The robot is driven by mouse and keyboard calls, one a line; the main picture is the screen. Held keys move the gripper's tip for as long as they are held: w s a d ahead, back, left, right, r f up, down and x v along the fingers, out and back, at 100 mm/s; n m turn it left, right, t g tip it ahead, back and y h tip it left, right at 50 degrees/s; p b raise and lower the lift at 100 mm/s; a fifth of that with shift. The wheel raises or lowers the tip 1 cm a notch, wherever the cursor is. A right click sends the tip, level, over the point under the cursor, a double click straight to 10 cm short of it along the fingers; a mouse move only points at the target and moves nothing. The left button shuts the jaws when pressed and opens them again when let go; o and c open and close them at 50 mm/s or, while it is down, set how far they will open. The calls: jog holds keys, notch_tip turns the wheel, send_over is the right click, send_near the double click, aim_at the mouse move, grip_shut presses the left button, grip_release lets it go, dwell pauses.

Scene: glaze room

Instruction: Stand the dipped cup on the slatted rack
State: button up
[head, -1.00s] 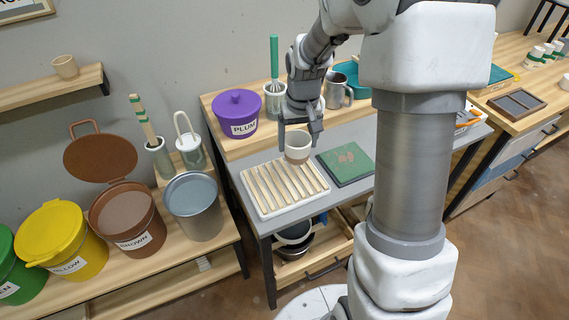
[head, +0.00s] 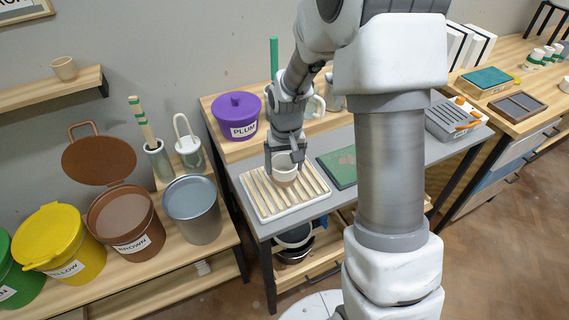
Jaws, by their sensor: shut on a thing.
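The dipped cup (head: 285,174) is pale at the top and brownish on its lower part. My gripper (head: 285,163) is shut on it, with a finger on either side, and it looks upright. The slatted rack (head: 264,217) is a white-framed tray with pale wooden slats on the grey bench top. The cup shows over the rack's upper middle part. I cannot tell whether its base touches the slats.
A green board (head: 339,167) lies right of the rack. A purple PLUM bucket (head: 238,117) and a pale mug (head: 315,106) stand behind. The open brown bucket (head: 126,222) and grey pail (head: 194,209) stand at left. The rack's front slats are clear.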

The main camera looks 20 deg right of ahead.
jog(key=o, duration=1.2)
jog(key=shift+o, duration=0.2)
jog(key=s+r+t+p, duration=0.1)
jog(key=s+r, duration=0.3)
jog(key=r, duration=0.6)
jog(key=s+r+p, duration=0.1)
jog(key=s+r, duration=0.2)
jog(key=r, duration=0.6)
jog(key=s+r+t, duration=0.1)
jog(key=s+r, duration=0.1)
jog(key=s, duration=0.5)
jog(key=s+r+t, duration=0.2)
jog(key=s+r, duration=0.1)
jog(key=s, duration=0.5)
jog(key=shift+r+n, duration=0.3)
jog(key=shift+n, duration=0.1)
jog(key=shift+a+r, duration=0.1)
